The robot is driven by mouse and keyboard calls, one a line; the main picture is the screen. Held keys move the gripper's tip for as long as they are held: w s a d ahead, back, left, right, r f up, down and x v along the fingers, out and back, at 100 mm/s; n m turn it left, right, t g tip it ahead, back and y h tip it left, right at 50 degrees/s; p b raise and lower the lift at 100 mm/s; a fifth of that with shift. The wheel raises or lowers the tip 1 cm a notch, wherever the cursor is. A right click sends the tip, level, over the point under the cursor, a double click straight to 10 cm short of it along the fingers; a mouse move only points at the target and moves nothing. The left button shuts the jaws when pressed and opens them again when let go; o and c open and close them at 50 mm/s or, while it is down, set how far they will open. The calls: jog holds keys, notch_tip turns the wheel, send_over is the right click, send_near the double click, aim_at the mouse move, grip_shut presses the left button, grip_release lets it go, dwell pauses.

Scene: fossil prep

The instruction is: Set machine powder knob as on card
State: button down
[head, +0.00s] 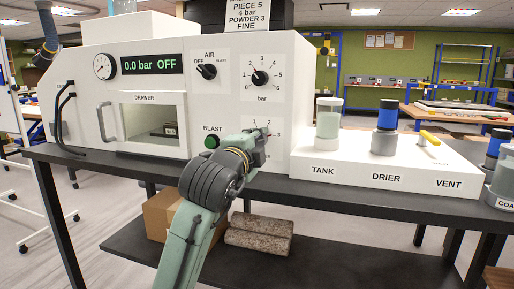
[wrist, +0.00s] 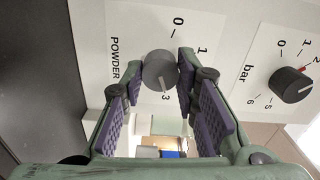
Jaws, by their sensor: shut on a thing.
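The powder knob (wrist: 158,70) is a grey round knob on the white machine's front, in the wrist view. My gripper (wrist: 160,78) has its purple-padded fingers on either side of it and is shut on it. The white line on the knob appears to point towards the 3. The 0 and 1 of the scale show; the 2 is hidden by a finger. The card (head: 247,12) on top of the machine reads PIECE 5, 4 bar, POWDER 3, FINE.
The bar knob (head: 260,77) sits above the powder dial. The air switch (head: 207,71) and green blast button (head: 211,142) are to its left. The display (head: 151,64) reads 0.0 bar OFF. A white base with tank (head: 328,118), drier and vent stands at the right.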

jog(key=shift+m, duration=0.6)
jog(key=shift+m+b, duration=0.3)
jog(key=c, duration=1.2)
grip_release()
jog(key=shift+c, duration=0.2)
jog(key=shift+s, duration=0.1)
jog(key=v, duration=1.2)
